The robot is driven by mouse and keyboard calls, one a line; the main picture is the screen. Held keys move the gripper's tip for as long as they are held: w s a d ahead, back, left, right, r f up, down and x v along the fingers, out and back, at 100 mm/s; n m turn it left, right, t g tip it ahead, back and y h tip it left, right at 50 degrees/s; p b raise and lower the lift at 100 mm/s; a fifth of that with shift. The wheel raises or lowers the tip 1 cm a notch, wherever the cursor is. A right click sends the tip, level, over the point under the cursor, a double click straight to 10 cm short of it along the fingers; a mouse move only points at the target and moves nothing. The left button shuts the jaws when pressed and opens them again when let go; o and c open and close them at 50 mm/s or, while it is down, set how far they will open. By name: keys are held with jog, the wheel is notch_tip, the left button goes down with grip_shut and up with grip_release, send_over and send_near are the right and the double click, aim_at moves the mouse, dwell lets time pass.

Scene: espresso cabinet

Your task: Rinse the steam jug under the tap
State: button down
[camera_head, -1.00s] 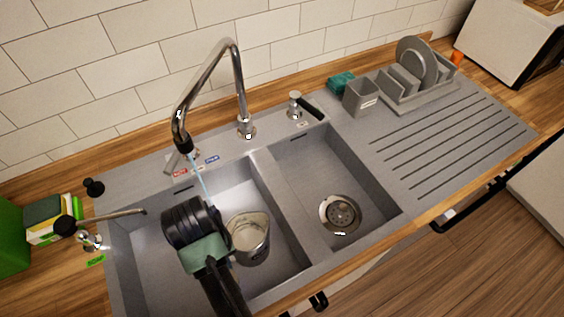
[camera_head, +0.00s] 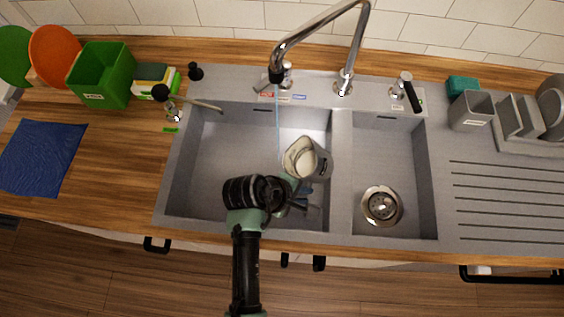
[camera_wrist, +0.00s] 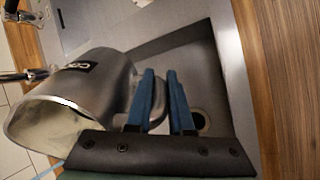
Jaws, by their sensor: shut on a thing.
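The steel steam jug (camera_head: 316,163) is above the left basin near the divider, tilted with its mouth toward the left. Its inside looks cream coloured; it also shows in the wrist view (camera_wrist: 105,90). My gripper (camera_head: 300,196) is at the jug's near side. In the wrist view, its blue fingers (camera_wrist: 165,90) are shut on the jug's handle, which they partly hide. The tap (camera_head: 345,60) is running. A thin stream of water (camera_head: 277,125) falls just left of the jug's mouth, apparently not into it.
The left basin (camera_head: 225,150) and right basin (camera_head: 380,150) share a divider (camera_head: 342,165). A small side tap (camera_head: 190,100) reaches over the left basin's far left corner. A grey holder (camera_head: 471,110) and dish rack (camera_head: 525,135) stand right. A green box (camera_head: 100,75) stands left.

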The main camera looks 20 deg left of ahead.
aim_at(302, 151)
jog(key=s+a+r+n+t+y+p, duration=0.25)
jog(key=a+r+n+t+y, duration=0.2)
jog(key=n, duration=0.45)
jog(key=shift+t, duration=0.35)
jog(key=shift+w+a+f+b, duration=0.1)
jog(key=shift+w+f+b, duration=0.35)
jog(key=shift+w+b, duration=0.85)
jog(key=shift+w+a+f+b, duration=0.1)
jog(key=shift+w+f+b, duration=0.45)
jog(key=shift+w, duration=1.3)
jog(key=shift+w+f+b, duration=0.35)
jog(key=shift+w+b, duration=0.75)
jog(key=shift+w, duration=0.5)
jog(key=shift+w+a+f+b, duration=0.1)
jog(key=shift+w+f+b, duration=0.1)
jog(key=shift+w, duration=0.8)
jog(key=shift+w+f+b, duration=0.1)
jog(key=shift+w+b, duration=0.05)
jog(key=shift+w, duration=0.85)
jog(key=shift+d+p, duration=0.4)
jog(key=shift+d, duration=0.2)
jog(key=s+p, duration=0.3)
jog(key=s, duration=0.5)
jog(key=shift+d+p, duration=0.2)
jog(key=shift+p, duration=0.1)
